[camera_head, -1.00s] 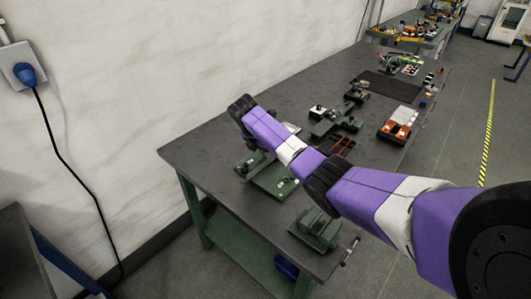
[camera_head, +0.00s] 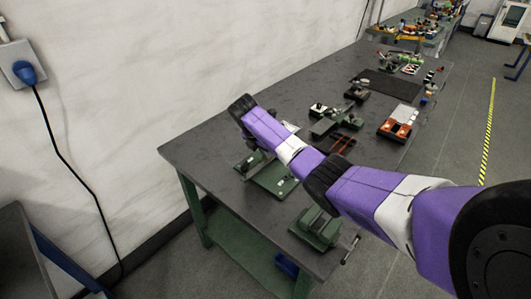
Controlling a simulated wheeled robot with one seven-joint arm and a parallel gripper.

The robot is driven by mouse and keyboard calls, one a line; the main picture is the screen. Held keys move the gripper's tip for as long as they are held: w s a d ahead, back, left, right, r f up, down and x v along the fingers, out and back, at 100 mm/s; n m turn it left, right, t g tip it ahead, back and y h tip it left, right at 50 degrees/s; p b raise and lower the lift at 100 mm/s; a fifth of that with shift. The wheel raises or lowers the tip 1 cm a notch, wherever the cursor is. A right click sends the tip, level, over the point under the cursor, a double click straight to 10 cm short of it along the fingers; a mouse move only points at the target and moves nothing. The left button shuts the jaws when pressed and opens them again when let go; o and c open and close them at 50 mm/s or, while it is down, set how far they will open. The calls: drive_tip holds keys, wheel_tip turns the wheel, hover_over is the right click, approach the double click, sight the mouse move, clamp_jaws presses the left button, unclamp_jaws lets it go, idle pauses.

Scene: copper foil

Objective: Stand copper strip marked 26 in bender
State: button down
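No strip marked 26 can be made out; any marking is too small to read. A green bench tool with a flat base (camera_head: 273,180) stands near the table's front left, partly behind my arm; I cannot tell whether it is the bender. Another green tool, like a small vise (camera_head: 316,229), stands at the near corner. My purple and white arm reaches over the table from the right. Its far end bends down above the flat-based tool. My gripper (camera_head: 249,146) is dark, small and mostly hidden behind the arm, so its fingers and anything in them do not show.
The grey worktable (camera_head: 196,150) is bare at its left end. Farther back are a green tool (camera_head: 333,122), an orange-and-white tray (camera_head: 397,125) and a dark mat (camera_head: 388,86). A wall runs along the left. A blue plug (camera_head: 28,73) hangs its cable there.

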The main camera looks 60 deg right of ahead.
drive_tip(key=shift+r+p, duration=0.2)
drive_tip(key=shift+p, duration=0.35)
idle(0.4)
drive_tip(key=shift+f, duration=0.3)
idle(1.0)
drive_tip(key=shift+r+p, duration=0.3)
drive_tip(key=shift+p, duration=0.15)
drive_tip(key=shift+f, duration=0.3)
idle(1.0)
drive_tip(key=shift+r+p, duration=0.3)
drive_tip(key=shift+p, duration=0.1)
idle(0.4)
idle(0.5)
drive_tip(key=c, duration=2)
unclamp_jaws()
drive_tip(key=shift+r, duration=0.2)
